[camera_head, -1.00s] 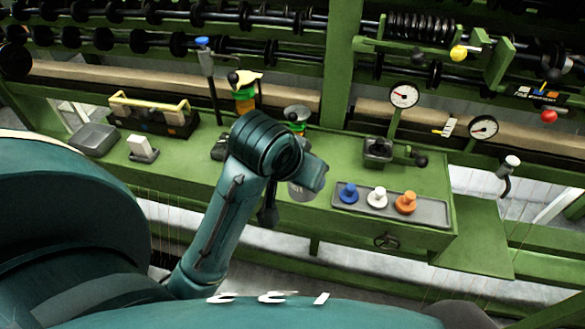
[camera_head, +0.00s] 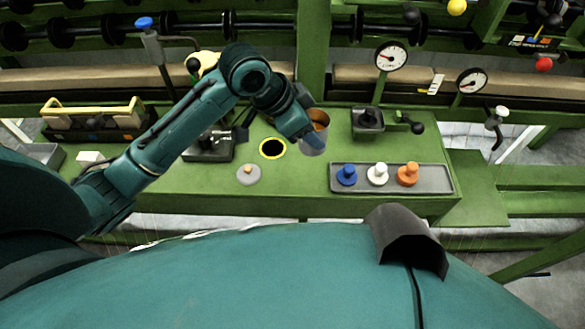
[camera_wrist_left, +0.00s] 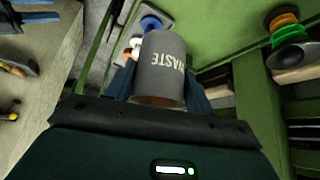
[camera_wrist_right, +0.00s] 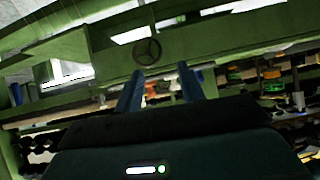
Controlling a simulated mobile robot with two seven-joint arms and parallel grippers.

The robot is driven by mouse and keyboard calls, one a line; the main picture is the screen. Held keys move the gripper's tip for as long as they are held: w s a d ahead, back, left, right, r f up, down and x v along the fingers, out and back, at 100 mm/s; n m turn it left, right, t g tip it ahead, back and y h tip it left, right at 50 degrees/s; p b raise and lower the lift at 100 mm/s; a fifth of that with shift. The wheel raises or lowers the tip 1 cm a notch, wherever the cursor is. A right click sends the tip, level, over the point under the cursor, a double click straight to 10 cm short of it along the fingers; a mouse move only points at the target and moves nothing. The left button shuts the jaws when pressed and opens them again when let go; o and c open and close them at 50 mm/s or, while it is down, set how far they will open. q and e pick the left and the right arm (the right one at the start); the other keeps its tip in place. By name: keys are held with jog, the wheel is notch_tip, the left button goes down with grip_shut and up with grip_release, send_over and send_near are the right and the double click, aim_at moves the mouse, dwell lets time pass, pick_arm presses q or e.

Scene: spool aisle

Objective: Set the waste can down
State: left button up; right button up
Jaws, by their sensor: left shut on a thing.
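The waste can (camera_head: 313,143) is a grey cylinder with a brown inside and rim. In the left wrist view the can (camera_wrist_left: 165,62) shows white "WASTE" lettering. My left gripper (camera_head: 303,122) is shut on it, with one finger on each side in the left wrist view. The can is at the middle of the green bench (camera_head: 215,183), left of the small-parts tray. I cannot tell whether its base touches the bench top. My right gripper (camera_wrist_right: 160,80) shows only in the right wrist view, its fingers apart with nothing between them.
The tray (camera_head: 437,180) holds blue, white and orange knobs. A dark block (camera_head: 368,121) and a gauge (camera_head: 391,56) stand behind the tray.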

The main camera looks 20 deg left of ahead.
pick_arm(q)
jog(key=shift+w+a+f+m+g+h, duration=0.15)
jog(key=shift+w+a+f+m, duration=0.45)
jog(key=shift+f, duration=1.65)
jog(key=shift+w+a+f+m+g+h, duration=0.2)
jog(key=shift+a+f, duration=0.65)
jog(key=shift+f, duration=1.45)
jog(key=shift+w+a+f+m+g+y, duration=0.15)
jog(key=shift+w+a+f, duration=0.5)
jog(key=shift+f, duration=1.6)
jog(key=shift+s+a+f+b, duration=0.1)
jog(key=shift+s+b, duration=0.05)
jog(key=shift+b, duration=0.15)
jog(key=o, duration=1.3)
jog(key=shift+f, duration=0.1)
jog(key=shift+o, duration=0.2)
